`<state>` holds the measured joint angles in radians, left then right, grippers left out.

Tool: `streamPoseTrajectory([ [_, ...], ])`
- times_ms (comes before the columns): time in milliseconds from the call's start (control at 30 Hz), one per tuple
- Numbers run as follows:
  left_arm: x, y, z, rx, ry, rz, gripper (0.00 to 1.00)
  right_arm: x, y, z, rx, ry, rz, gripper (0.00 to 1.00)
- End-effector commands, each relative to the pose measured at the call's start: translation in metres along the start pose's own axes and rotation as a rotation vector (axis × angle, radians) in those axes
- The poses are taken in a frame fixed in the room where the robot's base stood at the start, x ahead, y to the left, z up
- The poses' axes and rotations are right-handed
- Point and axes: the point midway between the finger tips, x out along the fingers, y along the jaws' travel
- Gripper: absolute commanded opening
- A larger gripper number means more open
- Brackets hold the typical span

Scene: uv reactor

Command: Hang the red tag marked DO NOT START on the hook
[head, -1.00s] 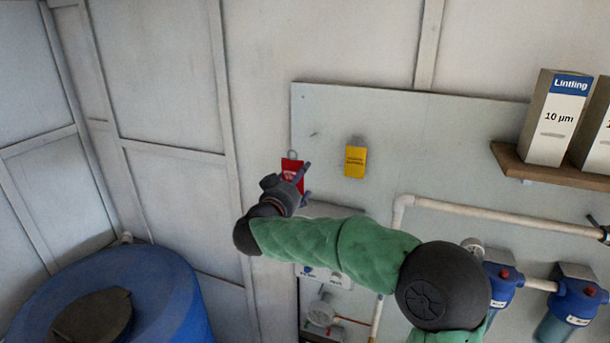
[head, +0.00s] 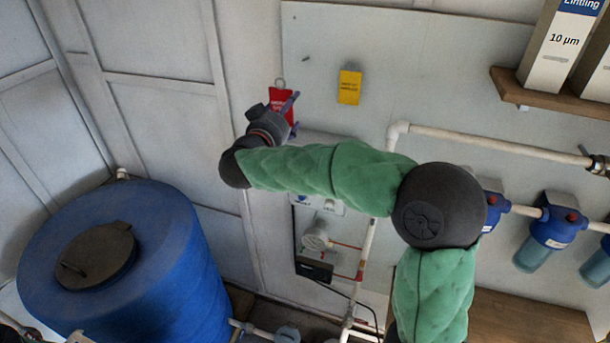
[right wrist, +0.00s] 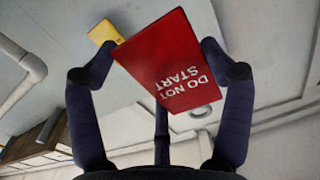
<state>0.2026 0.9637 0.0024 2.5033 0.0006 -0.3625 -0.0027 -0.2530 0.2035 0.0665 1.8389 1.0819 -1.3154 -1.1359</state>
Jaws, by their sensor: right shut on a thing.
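The red tag (head: 281,104) is held in front of the pale wall board, with a metal loop at its top. In the right wrist view the red tag (right wrist: 172,65) shows the words DO NOT START upside down. My right gripper (head: 292,108) is shut on the tag; in the right wrist view its dark fingers (right wrist: 160,60) grip the tag's sides. A small hook (head: 306,59) juts from the board, above and right of the tag. The tag's loop appears apart from the hook. My left gripper is not in view.
A yellow tag (head: 349,87) hangs on the board right of the hook. A wooden shelf (head: 545,95) with boxes is at upper right. A white pipe (head: 465,142) and blue filter housings (head: 550,228) lie below it. A blue tank (head: 165,265) stands at lower left.

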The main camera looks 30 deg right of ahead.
Motion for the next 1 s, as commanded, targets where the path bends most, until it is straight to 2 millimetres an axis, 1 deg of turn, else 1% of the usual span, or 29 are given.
streamPoseTrajectory([
  [67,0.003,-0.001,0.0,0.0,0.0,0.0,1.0,0.001,0.0,0.007,-0.004,-0.002,0.001,0.58],
  [167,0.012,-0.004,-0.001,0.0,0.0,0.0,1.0,0.003,0.001,0.029,-0.016,-0.006,0.002,0.58],
  [267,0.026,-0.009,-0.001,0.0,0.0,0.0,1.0,0.005,0.002,0.064,-0.034,-0.015,0.003,0.58],
  [300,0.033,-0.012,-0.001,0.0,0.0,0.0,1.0,0.006,0.004,0.081,-0.043,-0.019,0.004,0.58],
  [367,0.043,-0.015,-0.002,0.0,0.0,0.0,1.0,0.007,0.005,0.107,-0.056,-0.026,0.004,0.58],
  [400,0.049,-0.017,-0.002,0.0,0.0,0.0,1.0,0.008,0.007,0.125,-0.065,-0.031,0.004,0.58],
  [667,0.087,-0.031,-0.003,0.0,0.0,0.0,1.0,0.009,0.02,0.234,-0.113,-0.067,0.003,0.58],
  [700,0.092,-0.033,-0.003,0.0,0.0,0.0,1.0,0.009,0.022,0.251,-0.121,-0.074,0.001,0.58],
  [767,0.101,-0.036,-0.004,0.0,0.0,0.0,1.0,0.007,0.026,0.276,-0.131,-0.083,0.0,0.58],
  [800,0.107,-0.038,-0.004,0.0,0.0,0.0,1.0,0.007,0.029,0.293,-0.137,-0.091,0.0,0.58],
  [867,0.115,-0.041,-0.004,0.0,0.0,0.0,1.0,0.005,0.034,0.318,-0.147,-0.101,-0.002,0.58],
  [900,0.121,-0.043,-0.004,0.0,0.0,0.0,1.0,0.004,0.037,0.334,-0.153,-0.108,-0.003,0.58],
  [967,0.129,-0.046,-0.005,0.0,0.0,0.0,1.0,0.001,0.042,0.359,-0.162,-0.12,-0.004,0.58],
  [1000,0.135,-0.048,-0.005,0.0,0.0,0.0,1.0,-0.001,0.045,0.376,-0.167,-0.128,-0.005,0.58],
])
